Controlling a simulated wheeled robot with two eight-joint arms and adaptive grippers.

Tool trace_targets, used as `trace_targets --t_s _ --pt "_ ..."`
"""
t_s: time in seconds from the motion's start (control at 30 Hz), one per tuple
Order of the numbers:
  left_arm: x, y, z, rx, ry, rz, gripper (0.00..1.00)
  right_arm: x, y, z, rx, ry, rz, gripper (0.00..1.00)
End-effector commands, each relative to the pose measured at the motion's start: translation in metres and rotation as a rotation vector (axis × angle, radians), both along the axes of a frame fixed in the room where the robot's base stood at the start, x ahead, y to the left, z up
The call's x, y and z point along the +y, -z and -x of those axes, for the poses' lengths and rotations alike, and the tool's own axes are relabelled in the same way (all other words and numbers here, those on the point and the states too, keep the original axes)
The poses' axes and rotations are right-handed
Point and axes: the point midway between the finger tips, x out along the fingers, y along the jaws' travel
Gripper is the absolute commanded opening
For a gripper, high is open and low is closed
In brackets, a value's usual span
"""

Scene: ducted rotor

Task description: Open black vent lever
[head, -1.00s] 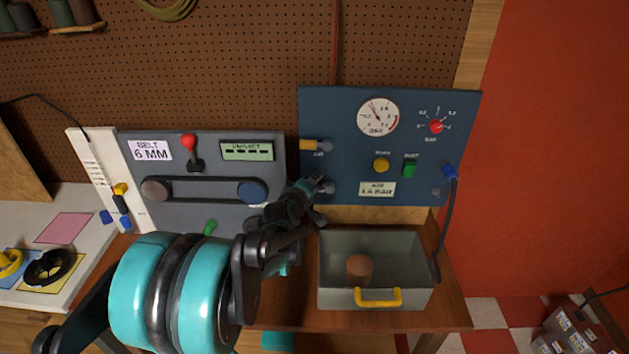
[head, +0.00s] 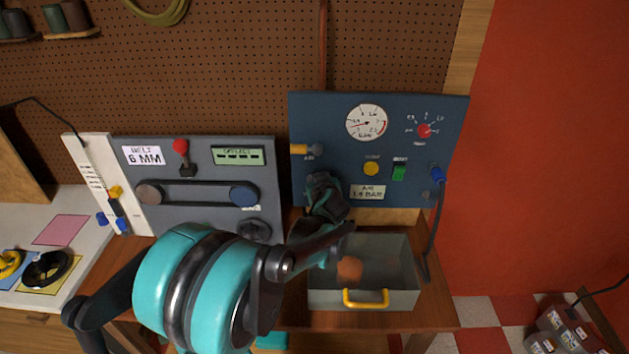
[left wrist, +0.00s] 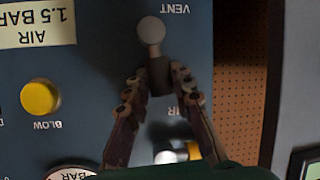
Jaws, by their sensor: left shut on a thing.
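The vent lever's pale grey round end (left wrist: 151,31) shows in the left wrist view beside the "VENT" label. Its black part (left wrist: 158,66) extends from it down that picture, where the panel's lettering is upside down, so it points up on the panel. My left gripper (left wrist: 158,79) is closed on the black part, one finger on each side. In the head view my left gripper (head: 325,192) is in front of the blue panel's (head: 450,120) lower left and hides the lever. My right gripper is not in view.
A yellow-handled air lever (head: 299,149) is just above my left gripper. A gauge (head: 366,123), yellow button (head: 371,169) and green button (head: 399,173) are to its right. A grey open bin (head: 400,299) stands below. A grey belt panel (head: 200,215) is at left.

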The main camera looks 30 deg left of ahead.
Motion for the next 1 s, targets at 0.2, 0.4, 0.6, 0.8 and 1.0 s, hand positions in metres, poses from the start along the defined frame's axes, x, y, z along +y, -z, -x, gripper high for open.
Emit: trace_targets --t_s 0.2,0.4,0.6,0.8,1.0 --pt "-0.0069 0.0011 -0.0037 0.057 0.002 -0.092 0.0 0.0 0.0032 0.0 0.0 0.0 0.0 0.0" --pt "-0.0087 0.0012 -0.0048 0.085 0.0 -0.135 0.0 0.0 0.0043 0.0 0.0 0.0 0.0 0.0" --pt "-0.0093 0.0013 -0.0048 0.095 0.0 -0.15 0.0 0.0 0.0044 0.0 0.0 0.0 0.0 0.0" --pt "-0.0093 0.0015 -0.0046 0.095 0.0 -0.15 0.0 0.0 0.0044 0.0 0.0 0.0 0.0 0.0" --pt "-0.0092 0.0015 -0.0046 0.096 0.0 -0.149 0.44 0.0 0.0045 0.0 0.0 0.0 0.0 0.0"
